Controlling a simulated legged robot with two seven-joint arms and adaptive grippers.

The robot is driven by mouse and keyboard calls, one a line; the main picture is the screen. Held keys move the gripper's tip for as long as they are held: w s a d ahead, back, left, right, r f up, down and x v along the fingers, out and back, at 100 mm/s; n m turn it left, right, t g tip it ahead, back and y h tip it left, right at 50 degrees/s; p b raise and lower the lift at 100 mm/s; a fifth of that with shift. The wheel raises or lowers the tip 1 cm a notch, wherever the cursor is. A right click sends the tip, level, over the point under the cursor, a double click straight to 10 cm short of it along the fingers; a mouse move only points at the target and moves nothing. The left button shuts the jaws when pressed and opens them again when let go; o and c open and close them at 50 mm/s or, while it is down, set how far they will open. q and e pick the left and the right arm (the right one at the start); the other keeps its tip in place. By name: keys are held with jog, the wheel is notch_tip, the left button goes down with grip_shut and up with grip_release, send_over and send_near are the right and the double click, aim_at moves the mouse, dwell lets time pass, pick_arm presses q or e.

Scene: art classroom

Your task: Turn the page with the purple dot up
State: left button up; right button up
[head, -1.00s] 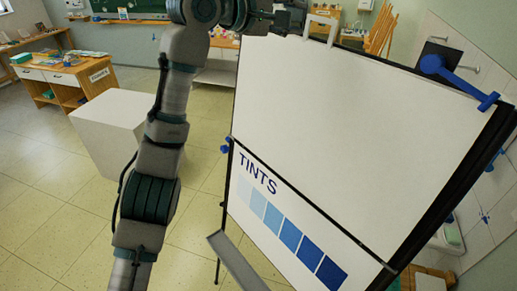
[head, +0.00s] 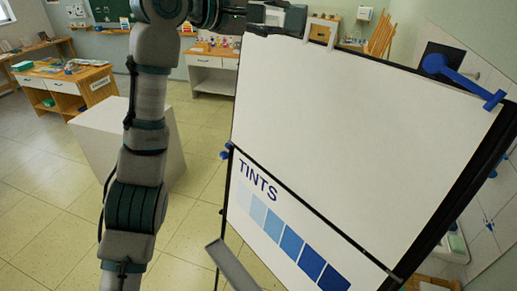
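A large board on a black frame (head: 224,192) fills the right half of the head view. Its upper part is a blank white sheet (head: 350,125). Below a dark crossbar, a page (head: 262,215) reads "TINTS" above a row of blue squares, light to dark. No purple dot is visible. A white loop-shaped tab (head: 321,29) stands at the top edge, and a blue T-shaped piece (head: 462,80) sits at the upper right corner. My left gripper (head: 278,16) is at the board's top edge, left of the white tab; its fingers are not clear. My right gripper is not in view.
A white block (head: 100,140) stands on the tiled floor behind my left arm. Wooden workbenches (head: 65,85) and a white cabinet (head: 212,75) stand farther back. A grey bar (head: 230,265) juts out low by the board's left side. Floor around the block is clear.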

pick_arm(q)
jog(key=shift+b+v, duration=0.3)
jog(key=shift+v, duration=0.9)
